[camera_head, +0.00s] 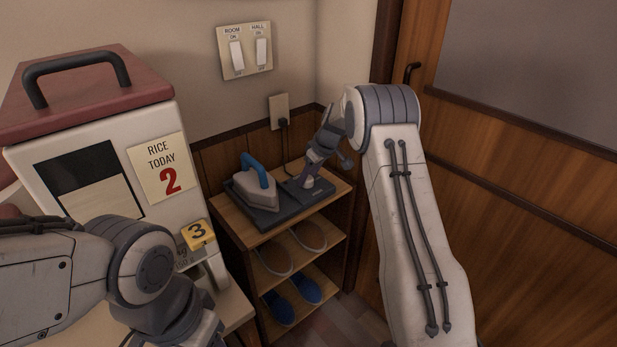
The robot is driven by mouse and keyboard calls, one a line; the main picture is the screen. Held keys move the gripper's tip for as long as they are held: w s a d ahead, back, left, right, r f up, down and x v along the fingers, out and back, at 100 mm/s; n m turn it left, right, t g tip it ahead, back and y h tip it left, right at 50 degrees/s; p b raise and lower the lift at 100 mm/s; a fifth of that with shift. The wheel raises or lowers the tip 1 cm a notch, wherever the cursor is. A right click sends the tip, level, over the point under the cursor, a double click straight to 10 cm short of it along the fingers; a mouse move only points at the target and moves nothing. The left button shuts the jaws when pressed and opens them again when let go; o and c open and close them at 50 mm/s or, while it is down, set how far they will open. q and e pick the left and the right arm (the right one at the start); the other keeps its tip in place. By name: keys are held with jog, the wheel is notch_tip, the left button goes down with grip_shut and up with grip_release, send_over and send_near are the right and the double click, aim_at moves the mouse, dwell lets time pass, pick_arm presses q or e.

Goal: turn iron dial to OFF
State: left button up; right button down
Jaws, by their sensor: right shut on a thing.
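The iron (258,190), grey with a blue handle, rests on the left part of a dark base (258,217) on top of a small wooden shelf. My right gripper (309,181) reaches down to the right part of that base and is shut on a small light knob, the dial (308,183). The dial's marks are too small to read and are partly covered by the gripper. My left arm comes in at the lower left, and its gripper fingers are not clearly visible.
The wooden shelf (334,192) holds slippers on its lower levels. A plugged outlet (279,110) and a switch panel (245,50) are on the wall behind. A rice dispenser (90,140) with a red lid stands at left. A wooden door (530,180) is at right.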

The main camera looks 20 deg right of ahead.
jog(key=shift+s, duration=0.1)
jog(key=shift+c, duration=1.5)
grip_release()
jog(key=shift+d, duration=0.1)
jog(key=v, duration=1)
jog(key=shift+r+p, duration=0.2)
jog(key=shift+p, duration=0.15)
